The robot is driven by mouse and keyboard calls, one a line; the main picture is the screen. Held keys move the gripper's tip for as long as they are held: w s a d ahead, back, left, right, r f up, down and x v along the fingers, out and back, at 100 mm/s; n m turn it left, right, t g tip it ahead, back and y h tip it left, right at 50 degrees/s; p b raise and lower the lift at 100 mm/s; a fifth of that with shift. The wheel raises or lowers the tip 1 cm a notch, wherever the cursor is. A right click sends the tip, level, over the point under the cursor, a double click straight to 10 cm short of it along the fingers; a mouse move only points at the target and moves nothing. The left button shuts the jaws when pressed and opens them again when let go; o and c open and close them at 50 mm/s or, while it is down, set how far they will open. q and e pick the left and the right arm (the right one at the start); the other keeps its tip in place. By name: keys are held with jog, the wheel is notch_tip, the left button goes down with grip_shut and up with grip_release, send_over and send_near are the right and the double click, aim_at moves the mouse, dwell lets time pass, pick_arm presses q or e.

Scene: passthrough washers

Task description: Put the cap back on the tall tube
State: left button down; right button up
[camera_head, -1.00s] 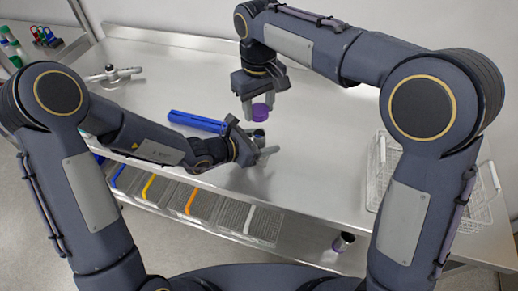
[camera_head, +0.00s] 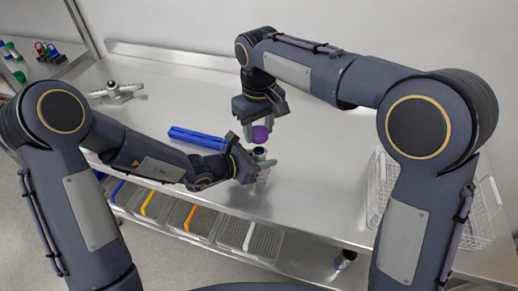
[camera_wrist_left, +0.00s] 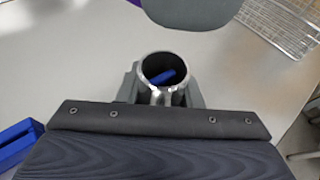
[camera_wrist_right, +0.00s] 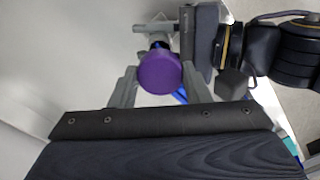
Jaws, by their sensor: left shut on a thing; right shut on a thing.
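My left gripper (camera_head: 261,166) is shut on the tall tube (camera_head: 260,153), whose open dark mouth faces up. In the left wrist view the tube's round rim (camera_wrist_left: 165,54) shows between the fingers, with something blue inside or seen through it. My right gripper (camera_head: 260,125) is shut on the purple cap (camera_head: 260,135), just above the tube in the head view and apart from it. In the right wrist view the cap (camera_wrist_right: 160,73) sits between the fingertips and hides most of the tube, with my left gripper (camera_wrist_right: 190,45) behind it.
A blue rack (camera_head: 198,138) lies on the steel table (camera_head: 330,190) left of the tube. A grey metal fixture (camera_head: 117,92) stands at the back left. A wire basket (camera_head: 377,190) stands at the right. Bins with coloured handles (camera_head: 190,218) line the shelf below.

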aim_at(259, 153)
jog(key=shift+f, duration=1.7)
jog(key=shift+f, duration=0.1)
jog(key=shift+f, duration=0.8)
